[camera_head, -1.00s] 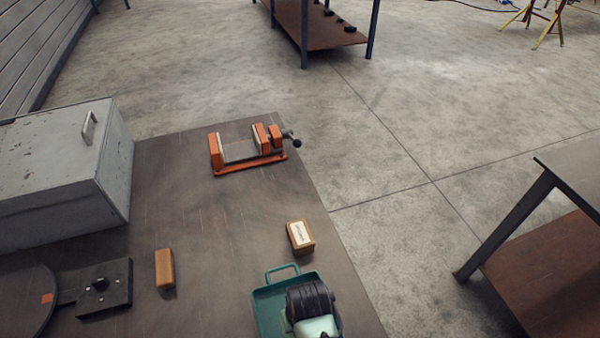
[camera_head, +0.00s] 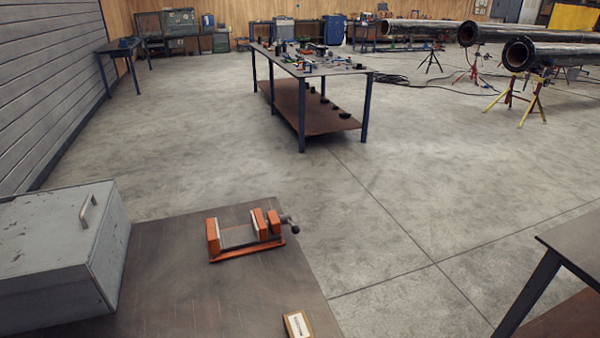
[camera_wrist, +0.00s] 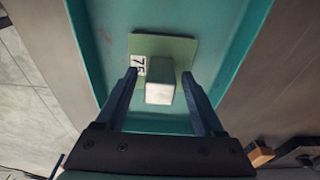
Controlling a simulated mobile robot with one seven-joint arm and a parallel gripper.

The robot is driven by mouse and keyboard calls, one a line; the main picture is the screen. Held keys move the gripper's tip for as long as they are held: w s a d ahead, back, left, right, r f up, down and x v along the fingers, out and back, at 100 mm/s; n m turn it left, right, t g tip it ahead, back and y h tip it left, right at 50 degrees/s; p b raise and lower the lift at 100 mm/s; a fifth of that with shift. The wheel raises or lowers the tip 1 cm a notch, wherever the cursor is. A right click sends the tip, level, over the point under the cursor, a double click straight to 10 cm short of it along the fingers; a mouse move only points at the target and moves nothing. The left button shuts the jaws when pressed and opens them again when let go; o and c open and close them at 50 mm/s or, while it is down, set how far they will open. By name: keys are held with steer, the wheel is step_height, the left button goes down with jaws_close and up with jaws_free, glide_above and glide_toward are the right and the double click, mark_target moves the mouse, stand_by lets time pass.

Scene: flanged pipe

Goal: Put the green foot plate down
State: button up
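The green foot plate (camera_wrist: 178,46) shows in the wrist view inside the teal tray (camera_wrist: 103,34), which has raised walls. The plate carries a white label with dark digits and a pale upright block (camera_wrist: 160,92) on top. My gripper (camera_wrist: 159,75) is open, with one finger on each side of the block and a visible gap on both sides. The plate appears to lie on the tray floor. The head view shows neither the plate, the tray nor my gripper.
On the brown bench (camera_head: 200,290) stand a grey metal box (camera_head: 60,250), an orange vise (camera_head: 245,235) and a labelled wooden block (camera_head: 297,324). Another table (camera_head: 580,250) stands at the right. A further workbench (camera_head: 315,65) is behind, with open concrete floor between.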

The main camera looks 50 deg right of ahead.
step_height(320, 180, up, 12)
steer(key=s+a+p, duration=0.1)
steer(key=s+p, duration=0.1)
steer(key=w+r+n+t+h, duration=0.25)
steer(key=w+r+t, duration=0.35)
steer(key=w+r, duration=1)
steer(key=w+a+r+t, duration=0.2)
steer(key=w+r+t, duration=0.15)
steer(key=r, duration=0.45)
steer(key=w+a+r+t, duration=0.2)
steer(key=w+r+t, duration=0.15)
steer(key=r, duration=0.45)
steer(key=s+a+r+n+t, duration=0.1)
steer(key=a+r+t, duration=0.35)
steer(key=r, duration=0.65)
steer(key=s+a+r+n+t, duration=0.1)
steer(key=a+r+n+t, duration=0.3)
steer(key=r, duration=0.8)
steer(key=s+a+r+t+y, duration=0.1)
steer(key=s+a+r+t, duration=0.1)
steer(key=r, duration=0.4)
steer(key=s+a+r+m+t+y, duration=0.1)
steer(key=s+a+r+t+y, duration=0.1)
steer(key=s+a+r, duration=0.3)
step_height(320, 180, up, 2)
steer(key=shift+s+a, duration=0.25)
steer(key=shift+s, duration=0.85)
steer(key=shift+y, duration=0.25)
